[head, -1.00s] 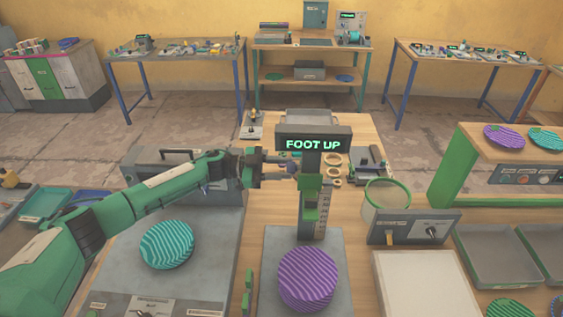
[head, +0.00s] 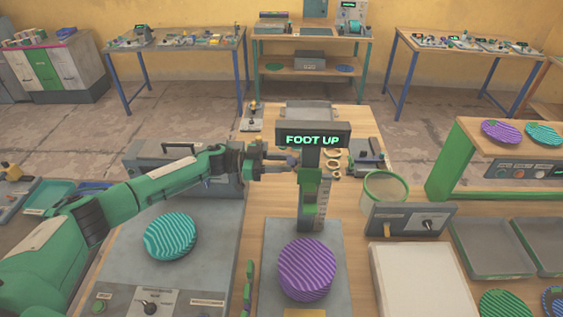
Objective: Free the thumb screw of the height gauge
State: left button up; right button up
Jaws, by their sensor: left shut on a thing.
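The height gauge (head: 309,205) stands upright on a grey base plate at the middle of the bench. Its dark sign (head: 312,136) reads "FOOT UP" in green. A green slider (head: 309,181) sits on its column, above a purple striped disc (head: 307,268) on the base. My left gripper (head: 286,162) reaches in from the left, at the column's left side just below the sign. It is shut on a small part there, which I take to be the thumb screw; the fingers hide most of it. My right gripper is not in view.
A teal striped disc (head: 170,237) lies on the grey press plate at left. A green-rimmed bin (head: 384,190) and a switch box (head: 407,221) stand right of the gauge. Wooden rings (head: 334,165) lie behind it. A pale board (head: 424,281) lies at front right.

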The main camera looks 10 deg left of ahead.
pick_arm(q)
jog(key=o, duration=1)
jog(key=shift+s+a+b, duration=0.45)
jog(key=shift+a+b, duration=0.7)
jog(key=shift+a, duration=1.1)
jog(key=shift+s+a+b, duration=0.45)
jog(key=shift+a+b, duration=0.7)
jog(key=shift+a, duration=1.15)
jog(key=shift+s+a+b, duration=0.45)
jog(key=shift+a+b, duration=0.7)
jog(key=shift+a, duration=1.1)
jog(key=shift+f, duration=0.1)
